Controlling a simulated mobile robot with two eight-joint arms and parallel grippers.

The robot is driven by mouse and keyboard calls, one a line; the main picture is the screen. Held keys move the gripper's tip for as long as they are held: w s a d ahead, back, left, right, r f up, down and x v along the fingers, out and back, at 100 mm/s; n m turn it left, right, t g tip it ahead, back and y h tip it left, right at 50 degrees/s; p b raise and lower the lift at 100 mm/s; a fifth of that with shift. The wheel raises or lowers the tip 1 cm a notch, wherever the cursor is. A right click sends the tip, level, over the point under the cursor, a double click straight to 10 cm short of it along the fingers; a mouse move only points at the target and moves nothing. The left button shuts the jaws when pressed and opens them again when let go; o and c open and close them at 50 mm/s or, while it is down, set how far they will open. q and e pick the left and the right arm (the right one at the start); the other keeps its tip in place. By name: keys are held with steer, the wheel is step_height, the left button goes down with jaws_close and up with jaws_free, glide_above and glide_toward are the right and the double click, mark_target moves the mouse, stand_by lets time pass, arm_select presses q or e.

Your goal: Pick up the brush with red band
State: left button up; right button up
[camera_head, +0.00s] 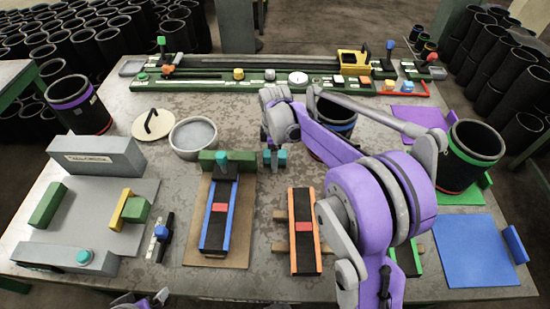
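I cannot single out a brush with a red band for certain. A black strip with blue edges (213,232) lies on a brown board at centre left and has a red patch across it. A black strip with orange edges (303,256) lies to its right and also has a red patch. My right arm reaches in over the table from the lower right.
Black sleeves with purple (85,112) and green (469,160) bands stand at left and right. A grey bowl (193,138) and a round lid (153,124) are at left. A grey fixture (97,157) and a blue mat (468,255) flank the front. A long green rail (210,84) lies behind.

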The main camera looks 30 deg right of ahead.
jaws_close()
stand_by(0.3)
step_height(320, 180, up, 10)
steer(key=shift+r+p, duration=0.1)
steer(key=shift+p, duration=0.3)
steer(key=c, duration=0.6)
jaws_free()
steer(key=c, duration=0.7)
